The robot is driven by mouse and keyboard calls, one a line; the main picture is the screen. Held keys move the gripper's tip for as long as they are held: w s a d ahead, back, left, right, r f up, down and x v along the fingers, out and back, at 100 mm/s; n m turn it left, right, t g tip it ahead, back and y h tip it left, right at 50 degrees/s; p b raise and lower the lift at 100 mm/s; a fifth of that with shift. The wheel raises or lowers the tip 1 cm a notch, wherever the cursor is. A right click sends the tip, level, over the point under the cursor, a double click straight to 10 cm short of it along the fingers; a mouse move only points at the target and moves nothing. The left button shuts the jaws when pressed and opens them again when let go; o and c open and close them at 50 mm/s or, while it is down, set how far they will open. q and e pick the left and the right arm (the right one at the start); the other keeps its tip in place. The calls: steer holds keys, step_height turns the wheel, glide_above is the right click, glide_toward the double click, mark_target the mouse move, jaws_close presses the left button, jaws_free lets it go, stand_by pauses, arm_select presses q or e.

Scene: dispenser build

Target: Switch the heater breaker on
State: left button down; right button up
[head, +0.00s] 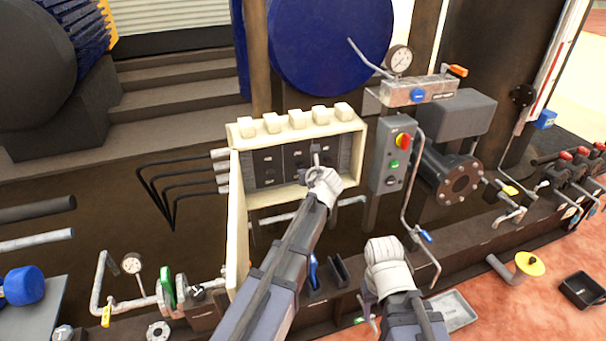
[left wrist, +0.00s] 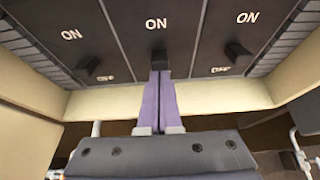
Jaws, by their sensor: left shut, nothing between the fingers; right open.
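The open cream breaker box (head: 240,131) holds a row of three dark breakers; their name labels are too small to read, so I cannot tell which is the heater's. In the left wrist view each has an ON mark above a black lever: left lever (left wrist: 88,66), middle lever (left wrist: 157,57), right lever (left wrist: 237,54). OFF shows beside the outer levers; the middle OFF is hidden. All three levers look low, near OFF. My left gripper (left wrist: 160,78) is shut and empty, its tips just below or at the middle lever. My right gripper (head: 386,255) is away from the box, lower right; its fingertips are hard to see.
The box's door (head: 237,225) hangs open on the left. A grey control box (head: 393,155) with a red-yellow knob stands close to the right. Pipes, a gauge (head: 398,60) and a flange (head: 455,184) lie further right. A grey tray (head: 455,310) is on the floor.

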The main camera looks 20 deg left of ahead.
arm_select(q)
step_height(320, 180, down, 4)
steer(key=s+b, duration=0.1)
steer(key=b, duration=0.2)
steer(key=w+r+p+v, duration=0.1)
steer(key=r+p+v, duration=0.1)
steer(key=p+v, duration=0.4)
steer(key=shift+v, duration=2.15)
steer(key=shift+r, duration=0.1)
steer(key=s+d+r+n+g+h+p, duration=0.2)
steer(key=s+d+r+n+g+p, duration=0.1)
steer(key=s+n+p, duration=0.4)
steer(key=s+d+r+n+g+h+p, duration=0.1)
steer(key=s+d+r+n+g+p, duration=0.2)
steer(key=s+n+p, duration=0.4)
steer(key=s+d+r+n+g+h+p, duration=0.2)
steer(key=s+n+p, duration=0.5)
steer(key=s+n, duration=0.4)
steer(key=s+d+r+g, duration=0.1)
steer(key=s+d+g, duration=0.1)
steer(key=shift+s+d+r+h, duration=0.3)
steer(key=shift+s+r, duration=0.05)
steer(key=shift+s, duration=0.15)
